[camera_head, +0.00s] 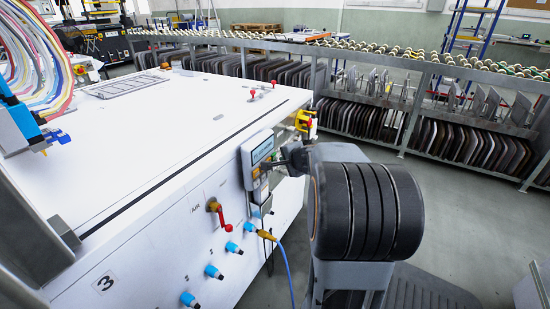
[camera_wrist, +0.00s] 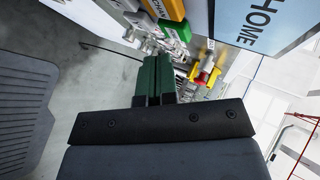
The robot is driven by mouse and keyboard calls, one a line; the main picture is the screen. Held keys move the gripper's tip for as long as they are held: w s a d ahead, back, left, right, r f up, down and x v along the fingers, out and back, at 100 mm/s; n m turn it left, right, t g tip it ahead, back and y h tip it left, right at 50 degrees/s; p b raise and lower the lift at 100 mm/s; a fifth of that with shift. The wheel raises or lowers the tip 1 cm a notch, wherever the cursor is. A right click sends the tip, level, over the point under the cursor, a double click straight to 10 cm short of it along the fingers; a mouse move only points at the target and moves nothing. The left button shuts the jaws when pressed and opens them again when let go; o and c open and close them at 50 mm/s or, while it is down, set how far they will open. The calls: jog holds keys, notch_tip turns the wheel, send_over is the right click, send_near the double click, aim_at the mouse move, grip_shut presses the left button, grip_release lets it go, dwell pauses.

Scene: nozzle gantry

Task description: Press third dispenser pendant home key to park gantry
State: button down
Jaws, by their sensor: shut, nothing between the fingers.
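The dispenser pendant (camera_head: 258,152) is a light grey box with a lit screen, mounted on the side of the white machine marked 3 (camera_head: 104,282). In the wrist view its screen (camera_wrist: 262,22) reads HOME in large letters. Whether the fingertips touch anything cannot be told. In the head view my arm partly hides the gripper beside the pendant.
A red-and-yellow knob (camera_wrist: 206,73) stands near the fingers. A red valve handle (camera_head: 223,219), blue fittings (camera_head: 213,271) and a blue hose (camera_head: 284,262) stick out of the machine's side. Racks of dark plates (camera_head: 470,146) stand behind; grey floor lies between.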

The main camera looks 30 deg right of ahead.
jog(key=shift+w+a, duration=0.2)
jog(key=shift+w, duration=0.15)
jog(key=shift+w+a, duration=0.25)
jog(key=shift+w, duration=0.2)
dwell(1.0)
dwell(0.4)
jog(key=shift+s+d+b, duration=0.45)
jog(key=shift+s+b, duration=0.1)
jog(key=shift+s, duration=0.3)
jog(key=shift+s+d+b, duration=0.25)
jog(key=shift+s+d, duration=0.15)
jog(key=shift+s, duration=0.35)
jog(key=shift+s+d+b, duration=0.2)
jog(key=shift+s+d, duration=0.2)
jog(key=shift+s, duration=0.3)
jog(key=shift+s+d+b, duration=0.25)
jog(key=shift+s+d, duration=0.15)
jog(key=shift+s, duration=0.35)
